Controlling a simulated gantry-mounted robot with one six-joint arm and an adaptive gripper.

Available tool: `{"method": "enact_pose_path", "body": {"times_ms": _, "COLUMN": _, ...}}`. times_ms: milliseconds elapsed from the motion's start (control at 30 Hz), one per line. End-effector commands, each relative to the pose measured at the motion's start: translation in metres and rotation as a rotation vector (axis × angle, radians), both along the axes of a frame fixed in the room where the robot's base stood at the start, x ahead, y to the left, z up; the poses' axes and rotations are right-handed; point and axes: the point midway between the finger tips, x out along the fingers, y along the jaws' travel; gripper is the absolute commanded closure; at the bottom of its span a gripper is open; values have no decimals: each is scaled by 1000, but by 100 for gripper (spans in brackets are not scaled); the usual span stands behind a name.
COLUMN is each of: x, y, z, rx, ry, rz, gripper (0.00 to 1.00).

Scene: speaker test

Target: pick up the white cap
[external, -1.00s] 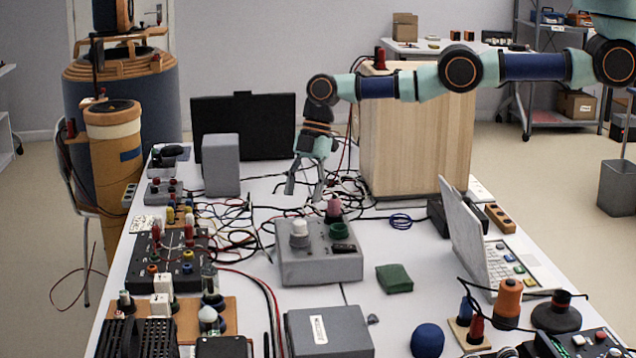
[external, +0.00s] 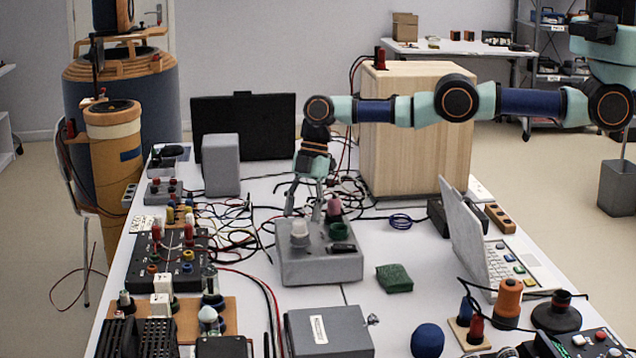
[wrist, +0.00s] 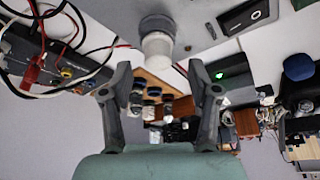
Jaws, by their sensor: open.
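The white cap (external: 299,229) stands upright on top of a grey box (external: 325,265) in the middle of the table. My gripper (external: 303,214) is open and points down, with its fingertips just above or around the cap's top; I cannot tell how deep they reach. In the wrist view the white cap (wrist: 158,50) shows near the top, between the two spread fingers of my gripper (wrist: 160,72), with gaps on both sides. Nothing is held.
A pink knob (external: 334,206), a green knob (external: 336,231) and a black switch (external: 342,248) sit on the same box. Cables lie behind it. A green cloth bag (external: 394,278) lies to the right. A tall wooden box (external: 417,130) stands behind.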

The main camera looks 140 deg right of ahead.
Motion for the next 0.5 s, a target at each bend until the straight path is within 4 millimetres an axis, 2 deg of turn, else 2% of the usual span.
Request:
{"method": "enact_pose_path", "body": {"times_ms": 33, "x": 2, "y": -1, "z": -15, "rx": -3, "ry": -2, "rz": 0, "gripper": 39}}
{"method": "enact_pose_path", "body": {"times_ms": 333, "x": 10, "y": 1, "z": -32, "rx": -2, "ry": -2, "rz": 1, "gripper": 39}}
{"method": "enact_pose_path", "body": {"times_ms": 500, "x": 12, "y": 3, "z": -34, "rx": -1, "ry": -1, "rz": 0, "gripper": 39}}
